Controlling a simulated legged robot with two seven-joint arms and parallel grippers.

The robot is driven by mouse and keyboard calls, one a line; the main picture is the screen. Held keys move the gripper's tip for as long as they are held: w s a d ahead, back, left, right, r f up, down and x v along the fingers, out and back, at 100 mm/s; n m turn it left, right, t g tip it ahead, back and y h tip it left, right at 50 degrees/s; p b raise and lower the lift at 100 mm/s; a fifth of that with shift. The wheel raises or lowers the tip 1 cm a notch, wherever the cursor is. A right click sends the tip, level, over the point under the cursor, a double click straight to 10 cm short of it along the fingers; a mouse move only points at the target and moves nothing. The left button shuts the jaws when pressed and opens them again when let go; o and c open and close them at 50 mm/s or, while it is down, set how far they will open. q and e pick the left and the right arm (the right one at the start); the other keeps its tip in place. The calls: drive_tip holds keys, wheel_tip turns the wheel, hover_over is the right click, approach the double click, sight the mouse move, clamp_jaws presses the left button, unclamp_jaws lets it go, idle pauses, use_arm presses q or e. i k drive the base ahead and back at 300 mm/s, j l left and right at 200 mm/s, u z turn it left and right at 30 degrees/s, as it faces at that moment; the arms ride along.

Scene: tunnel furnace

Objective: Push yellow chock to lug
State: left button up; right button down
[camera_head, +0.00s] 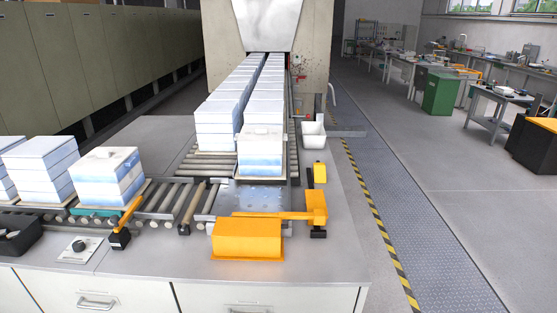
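Several yellow-orange parts are in view, and I cannot tell for sure which one is the chock. A small yellow block (319,172) sits on a dark mount at the right edge of the roller line. A yellow upright part (316,207) on a black base stands below it. A yellow bar (262,215) runs left from that part, above a large yellow housing (247,239). A slanted orange lever (130,213) on a black base stands farther left. I cannot make out the lug. Neither of my grippers shows.
Stacks of white-blue boxes stand on the roller conveyor (166,199) and in two rows toward the furnace (306,75). A metal plate (258,195) lies before the nearest stack. A white bin (313,135) and a control box (80,248) are nearby. The counter's right front is clear.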

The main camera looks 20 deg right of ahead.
sight(319, 169)
drive_tip(key=z, duration=0.6)
drive_tip(key=i+l+z, duration=0.15)
drive_tip(key=l+z, duration=0.2)
drive_tip(key=l, duration=0.15)
drive_tip(key=i+l+z, duration=0.3)
drive_tip(key=l, duration=0.2)
drive_tip(key=i+l+z, duration=0.2)
drive_tip(key=l+z, duration=0.15)
drive_tip(key=i+l+z, duration=0.35)
drive_tip(key=i+l, duration=0.3)
drive_tip(key=i, duration=0.2)
drive_tip(key=i+l+z, duration=0.15)
drive_tip(key=i+l, duration=0.15)
drive_tip(key=i, duration=0.15)
drive_tip(key=i+j+u, duration=0.15)
drive_tip(key=i+u, duration=1.5)
drive_tip(key=i+l+u, duration=0.1)
drive_tip(key=i+u, duration=0.15)
drive_tip(key=u, duration=0.15)
drive_tip(key=i+l+u, duration=0.2)
drive_tip(key=u, duration=0.15)
drive_tip(key=i+l+u, duration=0.4)
drive_tip(key=k+j, duration=0.05)
drive_tip(key=j, duration=0.05)
